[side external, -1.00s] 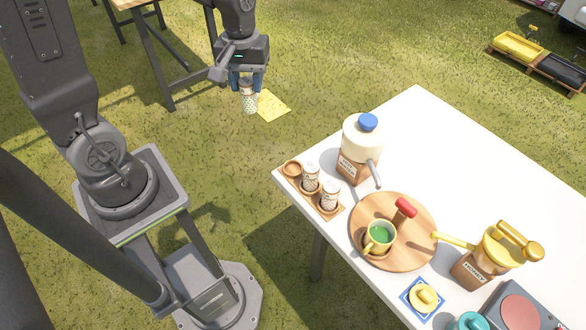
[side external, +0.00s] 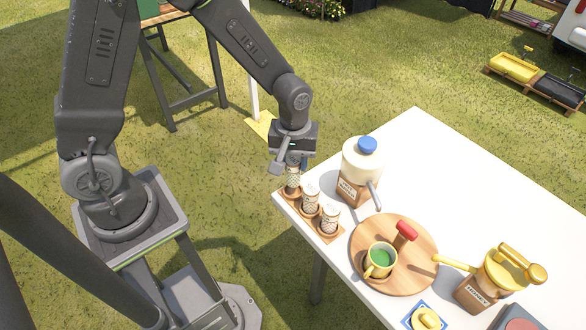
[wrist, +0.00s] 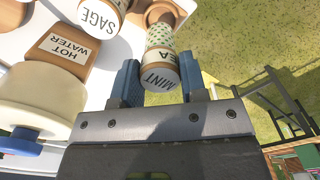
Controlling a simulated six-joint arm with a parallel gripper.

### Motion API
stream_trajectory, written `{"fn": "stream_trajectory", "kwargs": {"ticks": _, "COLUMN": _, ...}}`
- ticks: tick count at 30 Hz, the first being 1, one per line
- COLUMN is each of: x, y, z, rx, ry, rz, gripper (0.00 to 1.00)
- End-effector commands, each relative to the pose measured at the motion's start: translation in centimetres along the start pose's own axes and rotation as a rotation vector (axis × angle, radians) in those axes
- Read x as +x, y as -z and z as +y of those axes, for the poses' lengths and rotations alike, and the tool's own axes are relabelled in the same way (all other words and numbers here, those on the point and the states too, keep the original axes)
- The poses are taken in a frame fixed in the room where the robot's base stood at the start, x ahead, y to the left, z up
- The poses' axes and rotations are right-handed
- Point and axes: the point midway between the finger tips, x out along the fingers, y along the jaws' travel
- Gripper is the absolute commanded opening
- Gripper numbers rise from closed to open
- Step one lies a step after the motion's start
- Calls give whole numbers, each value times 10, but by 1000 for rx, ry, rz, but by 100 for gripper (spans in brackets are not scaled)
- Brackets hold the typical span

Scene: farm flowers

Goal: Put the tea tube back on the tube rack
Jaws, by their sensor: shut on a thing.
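My gripper (side external: 292,162) is shut on the tea tube (side external: 293,180), a pale patterned tube. In the wrist view the tube's cap (wrist: 160,79) reads MINT and sits between the blue fingers. The tube stands roughly upright at the back-left end of the wooden tube rack (side external: 327,236), over or in the end slot. I cannot tell whether its base is fully seated. Two similar tubes, a middle one (side external: 311,198) and a front one (side external: 330,218), stand in the other slots. A cap reading SAGE (wrist: 101,17) shows in the wrist view.
A hot water dispenser (side external: 359,164) with a blue knob stands close to the right of the rack. A round board (side external: 402,273) with a green-filled yellow cup (side external: 380,260) lies nearer. A honey dispenser (side external: 484,284) is further right. The table's back (side external: 430,150) is clear.

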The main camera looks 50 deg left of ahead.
Motion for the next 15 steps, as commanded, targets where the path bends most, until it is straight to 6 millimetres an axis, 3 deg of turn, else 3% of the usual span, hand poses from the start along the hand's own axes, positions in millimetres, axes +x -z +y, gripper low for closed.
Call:
{"fn": "stream_trajectory", "kwargs": {"ticks": 6, "x": 31, "y": 0, "z": -1, "rx": 0, "ry": 4, "rz": -3, "gripper": 12}}
{"fn": "stream_trajectory", "kwargs": {"ticks": 15, "x": 34, "y": 0, "z": -1, "rx": 1, "ry": 1, "rz": 0, "gripper": 12}}
